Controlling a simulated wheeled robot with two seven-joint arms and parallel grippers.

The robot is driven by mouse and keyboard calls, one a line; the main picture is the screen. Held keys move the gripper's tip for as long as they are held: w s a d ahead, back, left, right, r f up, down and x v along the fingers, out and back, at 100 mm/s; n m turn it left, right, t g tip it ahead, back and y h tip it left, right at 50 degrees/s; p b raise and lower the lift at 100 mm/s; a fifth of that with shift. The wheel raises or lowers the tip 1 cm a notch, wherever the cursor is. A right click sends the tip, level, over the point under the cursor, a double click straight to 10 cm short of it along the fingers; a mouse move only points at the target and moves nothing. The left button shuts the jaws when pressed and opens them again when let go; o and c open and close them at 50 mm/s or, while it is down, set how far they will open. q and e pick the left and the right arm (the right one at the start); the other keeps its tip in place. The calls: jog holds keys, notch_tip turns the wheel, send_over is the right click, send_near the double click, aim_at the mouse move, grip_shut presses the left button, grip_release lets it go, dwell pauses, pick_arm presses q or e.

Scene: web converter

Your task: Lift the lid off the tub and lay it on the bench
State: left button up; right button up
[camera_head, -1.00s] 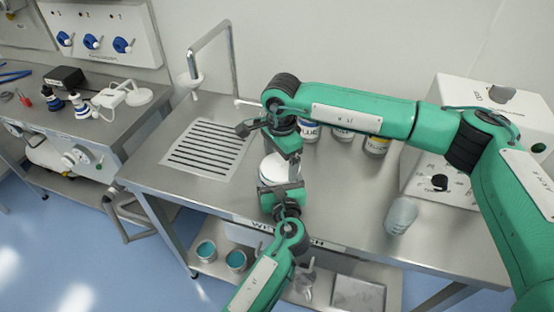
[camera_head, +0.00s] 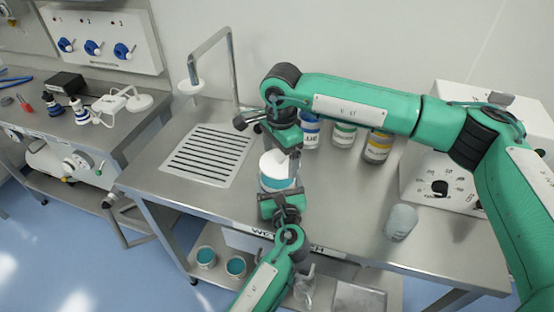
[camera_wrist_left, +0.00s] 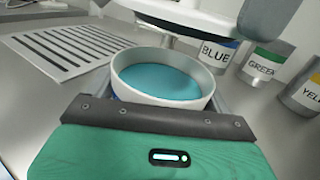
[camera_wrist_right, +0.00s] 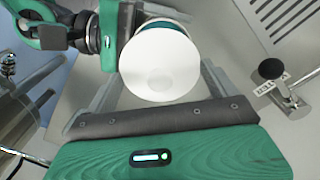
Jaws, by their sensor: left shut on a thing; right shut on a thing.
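The tub (camera_head: 278,186) is a white round pot with teal contents, upright on the bench (camera_head: 335,205). The left wrist view shows its open top (camera_wrist_left: 165,82). My left gripper (camera_head: 281,189) is shut around the tub from the front. The white disc lid (camera_head: 276,164) is held just above the tub, apart from it. My right gripper (camera_head: 283,160) comes from above and is shut on the lid. In the right wrist view the lid (camera_wrist_right: 160,65) sits between the fingers, with a teal crescent of the tub showing past its edge.
Blue (camera_head: 309,132), green (camera_head: 344,135) and yellow (camera_head: 378,147) labelled jars stand behind. A slotted drain (camera_head: 207,155) and tall tap (camera_head: 232,70) are left. A grey lump (camera_head: 401,222) and a white dial box (camera_head: 440,185) are right. Bare bench lies between tub and lump.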

pick_arm(q)
jog(key=o, duration=1.3)
jog(key=shift+c, duration=0.2)
